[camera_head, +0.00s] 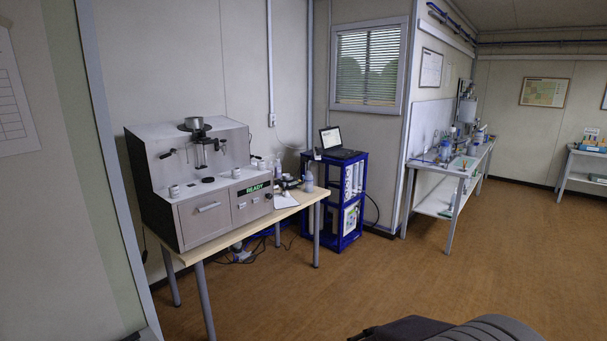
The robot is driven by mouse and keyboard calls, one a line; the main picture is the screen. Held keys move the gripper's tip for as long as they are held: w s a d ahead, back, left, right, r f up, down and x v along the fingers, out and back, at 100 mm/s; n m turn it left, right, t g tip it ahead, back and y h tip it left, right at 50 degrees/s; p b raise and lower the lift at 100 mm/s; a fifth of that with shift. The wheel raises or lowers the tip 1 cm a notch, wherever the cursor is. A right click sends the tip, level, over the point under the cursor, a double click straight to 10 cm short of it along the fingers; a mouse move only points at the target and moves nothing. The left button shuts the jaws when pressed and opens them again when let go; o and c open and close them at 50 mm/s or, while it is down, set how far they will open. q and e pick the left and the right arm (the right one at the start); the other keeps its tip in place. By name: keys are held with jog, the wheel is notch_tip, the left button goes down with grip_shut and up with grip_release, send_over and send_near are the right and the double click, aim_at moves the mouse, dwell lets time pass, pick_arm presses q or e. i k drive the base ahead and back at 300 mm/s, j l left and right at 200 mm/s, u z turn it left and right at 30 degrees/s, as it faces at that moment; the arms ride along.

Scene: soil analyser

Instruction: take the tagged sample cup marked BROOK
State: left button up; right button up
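The soil analyser (205,180), a grey and black machine with a green READY display (255,188), stands on a wooden-topped table (245,234) at the left. More small pale containers (262,165) show beside the machine's right side. All are too small for me to read any tag, so I cannot tell which is marked BROOK. Neither of my grippers can be made out; dark parts at the bottom right edge seem to be mine.
A blue shelf unit (350,157) with a laptop (335,141) on top stands right of the table. Cables lie on the floor under the table. A cluttered workbench (450,166) and another table (587,151) stand farther right. The brown floor (400,275) in front is open.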

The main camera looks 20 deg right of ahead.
aim_at(235, 172)
jog(key=z, duration=0.15)
jog(key=i+l+u, duration=0.15)
jog(key=i+l, duration=0.2)
jog(key=i+l+u, duration=0.15)
jog(key=i+l, duration=0.2)
jog(key=l, duration=0.25)
